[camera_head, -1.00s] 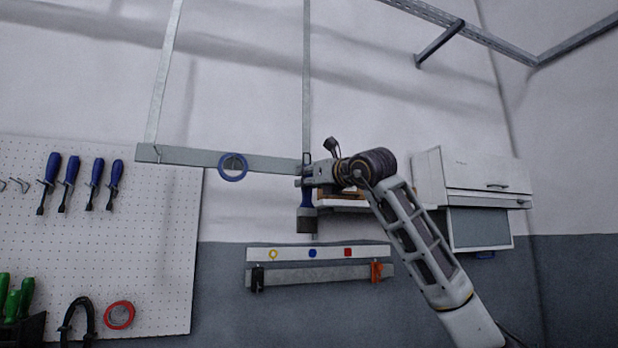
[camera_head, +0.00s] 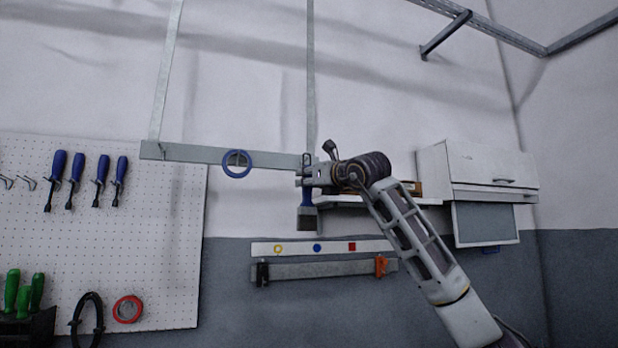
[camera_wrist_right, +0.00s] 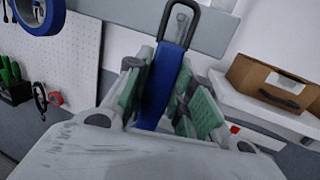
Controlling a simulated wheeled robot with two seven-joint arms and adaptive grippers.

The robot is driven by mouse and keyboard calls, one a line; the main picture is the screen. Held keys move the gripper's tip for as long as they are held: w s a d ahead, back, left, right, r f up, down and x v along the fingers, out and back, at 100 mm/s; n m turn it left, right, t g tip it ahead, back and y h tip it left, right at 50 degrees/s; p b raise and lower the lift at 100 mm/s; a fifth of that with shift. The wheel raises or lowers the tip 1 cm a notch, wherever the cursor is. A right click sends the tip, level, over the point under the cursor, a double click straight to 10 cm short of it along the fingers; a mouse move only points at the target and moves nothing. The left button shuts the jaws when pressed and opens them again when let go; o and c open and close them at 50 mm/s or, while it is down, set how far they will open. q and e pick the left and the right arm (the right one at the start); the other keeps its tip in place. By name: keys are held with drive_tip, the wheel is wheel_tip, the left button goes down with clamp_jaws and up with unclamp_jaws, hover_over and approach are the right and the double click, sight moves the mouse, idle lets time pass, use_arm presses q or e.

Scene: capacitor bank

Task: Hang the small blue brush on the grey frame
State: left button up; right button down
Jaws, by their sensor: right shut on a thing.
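The small blue brush (camera_head: 306,199) hangs bristles down from my right gripper (camera_head: 309,178). In the right wrist view its blue handle (camera_wrist_right: 160,85) is between the green finger pads of the right gripper (camera_wrist_right: 165,95), which is shut on it. A dark loop (camera_wrist_right: 180,20) at the top of the handle stands in front of the grey frame. The grey frame (camera_head: 195,154) is a horizontal bar on two uprights in the head view, and its bar also shows in the right wrist view (camera_wrist_right: 135,12). I cannot tell whether the loop touches it. My left gripper is out of view.
A blue tape ring (camera_head: 237,164) hangs on the bar, left of the brush. A shelf (camera_head: 350,200) with a cardboard box (camera_wrist_right: 270,82) is to the right. A strip with coloured marks (camera_head: 300,248) is below. A pegboard (camera_head: 150,240) holds blue-handled tools.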

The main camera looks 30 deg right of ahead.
drive_tip(key=shift+w+d, duration=0.15)
drive_tip(key=shift+w, duration=0.45)
drive_tip(key=shift+w+d+f, duration=0.1)
drive_tip(key=shift+w+f, duration=0.35)
drive_tip(key=shift+w, duration=0.1)
idle(0.4)
drive_tip(key=c, duration=1.1)
unclamp_jaws()
drive_tip(key=shift+c, duration=0.2)
drive_tip(key=shift+f, duration=0.1)
drive_tip(key=s+f, duration=0.1)
drive_tip(key=s, duration=1)
drive_tip(key=shift+s+d, duration=0.2)
drive_tip(key=shift+s, duration=0.2)
drive_tip(key=shift+f, duration=0.1)
